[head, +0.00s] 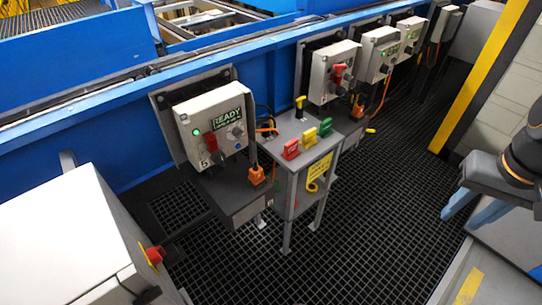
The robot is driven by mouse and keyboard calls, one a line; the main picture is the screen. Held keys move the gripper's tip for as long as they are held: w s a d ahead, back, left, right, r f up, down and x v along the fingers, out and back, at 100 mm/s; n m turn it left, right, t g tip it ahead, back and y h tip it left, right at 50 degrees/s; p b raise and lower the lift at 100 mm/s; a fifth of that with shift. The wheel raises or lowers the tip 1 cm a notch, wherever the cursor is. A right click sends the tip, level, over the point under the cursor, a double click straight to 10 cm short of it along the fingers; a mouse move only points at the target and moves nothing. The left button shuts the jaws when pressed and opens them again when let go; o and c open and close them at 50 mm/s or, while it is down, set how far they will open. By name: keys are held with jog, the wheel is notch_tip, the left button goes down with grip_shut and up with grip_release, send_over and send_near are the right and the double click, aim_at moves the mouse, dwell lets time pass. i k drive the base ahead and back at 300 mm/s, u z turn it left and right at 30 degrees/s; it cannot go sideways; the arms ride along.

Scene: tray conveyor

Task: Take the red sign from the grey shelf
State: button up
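The grey shelf (296,129) is a small stand on legs in the middle of the head view, between two control boxes. The red sign (291,149) is on its top at the front left. A yellow sign (309,138) and a green sign (325,127) are in a row to its right. My gripper (458,222) is at the right edge, with its two blue fingers apart and nothing seen between them. It is well to the right of the shelf and touches nothing there.
A control box marked READY (216,124) is left of the shelf, and another control box (331,73) is behind it. A black-and-yellow handle (300,103) stands at the shelf's back. A white cabinet (62,236) fills the lower left. Open grating (375,215) lies between shelf and gripper.

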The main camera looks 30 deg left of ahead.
aim_at(290, 151)
jog(key=u, duration=1.55)
jog(key=i, duration=1)
jog(key=u, duration=0.05)
